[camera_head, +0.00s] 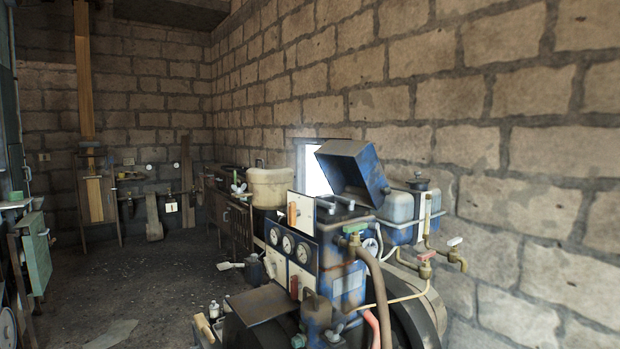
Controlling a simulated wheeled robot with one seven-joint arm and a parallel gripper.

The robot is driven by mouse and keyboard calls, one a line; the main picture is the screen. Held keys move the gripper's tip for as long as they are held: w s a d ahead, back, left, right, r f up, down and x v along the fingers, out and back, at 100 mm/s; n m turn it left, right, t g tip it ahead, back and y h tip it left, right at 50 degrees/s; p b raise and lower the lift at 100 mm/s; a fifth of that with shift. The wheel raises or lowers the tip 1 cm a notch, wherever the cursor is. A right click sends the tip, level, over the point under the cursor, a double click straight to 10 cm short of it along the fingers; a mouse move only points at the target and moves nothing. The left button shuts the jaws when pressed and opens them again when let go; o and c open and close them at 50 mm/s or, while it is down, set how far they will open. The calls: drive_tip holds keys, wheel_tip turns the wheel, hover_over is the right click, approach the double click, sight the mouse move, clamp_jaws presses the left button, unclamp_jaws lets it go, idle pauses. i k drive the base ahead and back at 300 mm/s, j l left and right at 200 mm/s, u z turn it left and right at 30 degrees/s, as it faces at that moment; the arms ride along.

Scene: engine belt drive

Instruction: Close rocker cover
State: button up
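The rocker cover (350,166) is a blue, box-like lid on top of the engine, right of the picture's middle. It stands tilted up and open, with its dark hollow underside facing left and down. Below it is the blue engine top (343,210), where small metal parts show. The engine body carries round gauges (288,244) on its left face. My gripper is not in view.
A blue-grey tank (398,207) stands close right of the cover. Taps and pipes (425,263) stick out on the engine's right. A beige tank (269,187) is behind on the left. A stone wall (480,90) runs along the right. Open floor (165,270) lies left.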

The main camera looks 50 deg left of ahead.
sight(342, 163)
drive_tip(key=u, duration=1.5)
drive_tip(key=i+j+z, duration=0.1)
drive_tip(key=j, duration=0.25)
drive_tip(key=i+j, duration=0.25)
drive_tip(key=i+j+z, duration=0.15)
drive_tip(key=j, duration=0.25)
drive_tip(key=i+j+z, duration=0.1)
drive_tip(key=j, duration=0.25)
drive_tip(key=i+j, duration=0.2)
drive_tip(key=j, duration=0.2)
drive_tip(key=i+j+z, duration=0.15)
drive_tip(key=j, duration=0.2)
drive_tip(key=i+j+z, duration=0.1)
drive_tip(key=j, duration=0.25)
